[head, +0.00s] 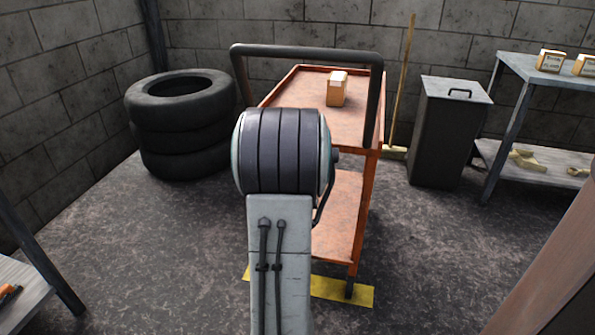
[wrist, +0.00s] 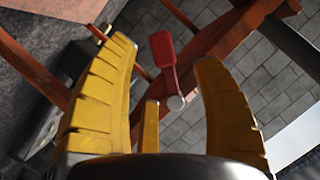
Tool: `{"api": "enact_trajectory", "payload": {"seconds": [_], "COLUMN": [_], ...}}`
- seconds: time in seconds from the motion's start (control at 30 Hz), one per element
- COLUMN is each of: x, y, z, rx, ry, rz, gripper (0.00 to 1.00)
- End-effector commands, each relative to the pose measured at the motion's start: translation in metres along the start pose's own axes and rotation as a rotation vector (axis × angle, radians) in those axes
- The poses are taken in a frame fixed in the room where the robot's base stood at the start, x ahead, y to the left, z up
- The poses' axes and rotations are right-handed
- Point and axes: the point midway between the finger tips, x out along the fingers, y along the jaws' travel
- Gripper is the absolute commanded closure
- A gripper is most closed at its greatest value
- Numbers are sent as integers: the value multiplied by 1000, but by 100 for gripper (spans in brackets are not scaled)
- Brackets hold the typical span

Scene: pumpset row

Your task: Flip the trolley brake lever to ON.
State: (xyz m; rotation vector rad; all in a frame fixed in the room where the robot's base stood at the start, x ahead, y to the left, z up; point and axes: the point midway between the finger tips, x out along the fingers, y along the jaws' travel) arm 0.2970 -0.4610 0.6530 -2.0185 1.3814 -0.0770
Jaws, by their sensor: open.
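The orange trolley (head: 340,185) stands ahead in the head view, with a dark push handle (head: 310,48) at its near end. In the wrist view the red brake lever (wrist: 163,50) shows beyond and between the fingertips of my gripper (wrist: 166,54). A round silver end (wrist: 176,102) is at the lever's lower end in the picture. My gripper's yellow fingers are spread open and empty, and I see no clear contact with the lever. No ON or OFF marking is readable. In the head view my arm hides the gripper and lever.
A small box (head: 337,88) sits on the trolley's top. Stacked tyres (head: 185,135) stand at the left, a grey bin (head: 448,135) and a shelf (head: 535,70) with boxes at the right. A broom (head: 402,85) leans behind. Yellow floor marking (head: 340,292) lies beneath the trolley.

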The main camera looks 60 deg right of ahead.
Motion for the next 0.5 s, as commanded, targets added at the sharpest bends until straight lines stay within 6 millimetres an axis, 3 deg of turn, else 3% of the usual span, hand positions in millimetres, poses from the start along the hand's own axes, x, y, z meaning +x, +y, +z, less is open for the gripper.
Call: {"api": "enact_trajectory", "payload": {"seconds": [0.3, 0.5], "x": [30, 40], "y": [0, 0], "z": [2, 1], "rx": [-1, -1], "ry": [-2, -3], "rz": [0, 1], "gripper": [39, 39]}}
